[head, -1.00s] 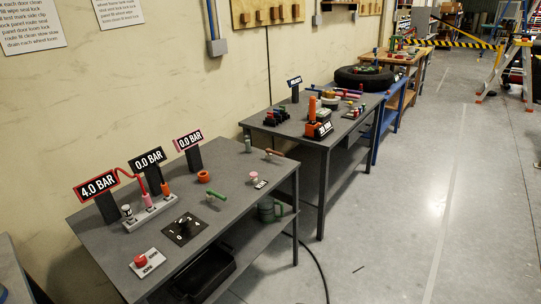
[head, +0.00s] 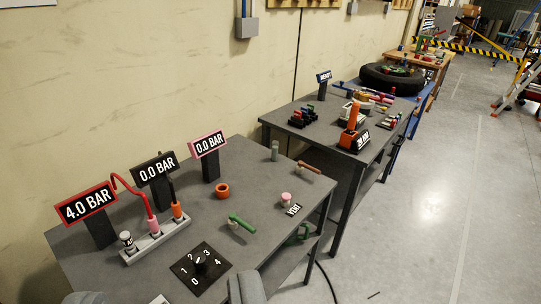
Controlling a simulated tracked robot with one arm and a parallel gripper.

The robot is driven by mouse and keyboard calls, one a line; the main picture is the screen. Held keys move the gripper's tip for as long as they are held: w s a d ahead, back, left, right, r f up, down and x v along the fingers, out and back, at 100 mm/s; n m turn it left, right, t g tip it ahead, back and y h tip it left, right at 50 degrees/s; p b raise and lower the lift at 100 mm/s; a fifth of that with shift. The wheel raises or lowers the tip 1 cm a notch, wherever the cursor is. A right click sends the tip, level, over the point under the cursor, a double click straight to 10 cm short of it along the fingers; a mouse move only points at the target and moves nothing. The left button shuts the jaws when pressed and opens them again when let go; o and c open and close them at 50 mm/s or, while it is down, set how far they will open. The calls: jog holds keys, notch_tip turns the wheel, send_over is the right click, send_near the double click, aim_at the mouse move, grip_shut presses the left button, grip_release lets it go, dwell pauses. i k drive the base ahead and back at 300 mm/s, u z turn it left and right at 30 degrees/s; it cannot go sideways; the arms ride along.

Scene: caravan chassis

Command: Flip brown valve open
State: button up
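The brown valve (head: 309,167) is a small brown lever handle on the right rear part of the near grey bench, beside a short grey-green post (head: 275,151). Its handle lies roughly level, pointing right toward the bench edge. A similar valve with a green handle (head: 241,221) stands closer to me.
A numbered dial (head: 201,266), orange ring (head: 222,191) and pink VENT button (head: 286,199) are on the bench. A second bench (head: 290,128) stands behind.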

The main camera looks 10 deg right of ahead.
aim_at(301, 163)
jog(key=z, duration=0.1)
jog(key=i, duration=1.05)
jog(key=z, duration=0.55)
jog(key=k, duration=0.6)
jog(key=z, duration=0.5)
jog(key=i, duration=1.65)
jog(key=u, duration=0.1)
